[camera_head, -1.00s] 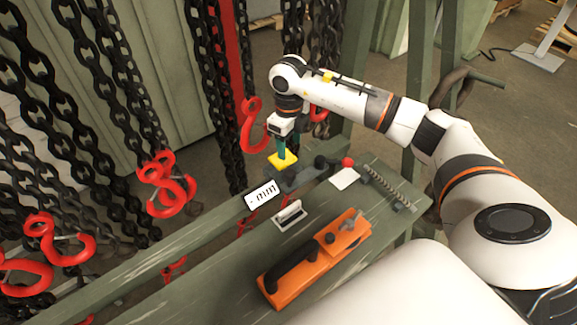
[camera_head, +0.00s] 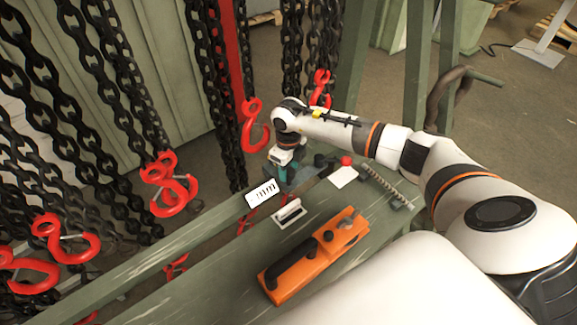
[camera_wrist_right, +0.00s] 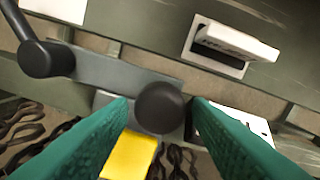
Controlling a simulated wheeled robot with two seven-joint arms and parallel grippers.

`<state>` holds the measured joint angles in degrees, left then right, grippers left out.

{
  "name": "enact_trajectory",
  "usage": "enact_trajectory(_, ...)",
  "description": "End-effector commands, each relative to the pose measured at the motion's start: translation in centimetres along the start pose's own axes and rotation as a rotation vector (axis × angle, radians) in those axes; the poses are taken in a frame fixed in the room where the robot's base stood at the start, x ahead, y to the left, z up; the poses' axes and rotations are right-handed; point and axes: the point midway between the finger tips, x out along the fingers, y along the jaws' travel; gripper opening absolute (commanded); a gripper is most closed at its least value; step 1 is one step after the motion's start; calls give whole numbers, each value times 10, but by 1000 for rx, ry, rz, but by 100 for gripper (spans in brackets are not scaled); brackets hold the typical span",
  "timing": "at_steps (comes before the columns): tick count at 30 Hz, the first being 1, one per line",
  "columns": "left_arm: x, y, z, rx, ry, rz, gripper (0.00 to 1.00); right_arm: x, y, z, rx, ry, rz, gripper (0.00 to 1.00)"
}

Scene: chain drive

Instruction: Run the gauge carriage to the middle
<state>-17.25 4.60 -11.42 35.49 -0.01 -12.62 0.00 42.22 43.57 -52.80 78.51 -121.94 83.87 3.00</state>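A dark grey carriage (camera_head: 298,178) sits at the far right end of the green rail, beside a white card with black scale marks (camera_head: 262,193). In the right wrist view a round black knob (camera_wrist_right: 160,107) stands on a grey plate (camera_wrist_right: 118,70), with a yellow part (camera_wrist_right: 130,155) beside it. My right gripper (camera_head: 283,173) is down at the carriage. In the wrist view its teal fingers (camera_wrist_right: 162,112) stand on either side of the knob, with a narrow gap showing on the right. My arm hides part of the carriage in the head view. My left gripper is not in view.
Black chains with red hooks (camera_head: 168,185) hang left of and behind the rail. On the green bench lie an orange device (camera_head: 312,255), a small white-framed block (camera_head: 290,213), a white card (camera_head: 343,177) by a red knob (camera_head: 346,160), and a threaded rod (camera_head: 382,183).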

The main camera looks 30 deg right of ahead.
Motion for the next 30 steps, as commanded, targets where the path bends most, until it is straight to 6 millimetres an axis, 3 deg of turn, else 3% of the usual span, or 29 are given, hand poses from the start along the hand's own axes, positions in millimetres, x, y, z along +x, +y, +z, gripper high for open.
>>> enact_trajectory(1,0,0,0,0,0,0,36,0,0,0,0,0,0,37)
enact_trajectory(8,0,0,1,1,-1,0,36,0,0,0,0,0,0,0)
enact_trajectory(17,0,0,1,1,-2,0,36,-1,-13,-5,-2,1,-1,0)
enact_trajectory(30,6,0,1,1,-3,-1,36,0,-117,-39,-6,4,-5,0)
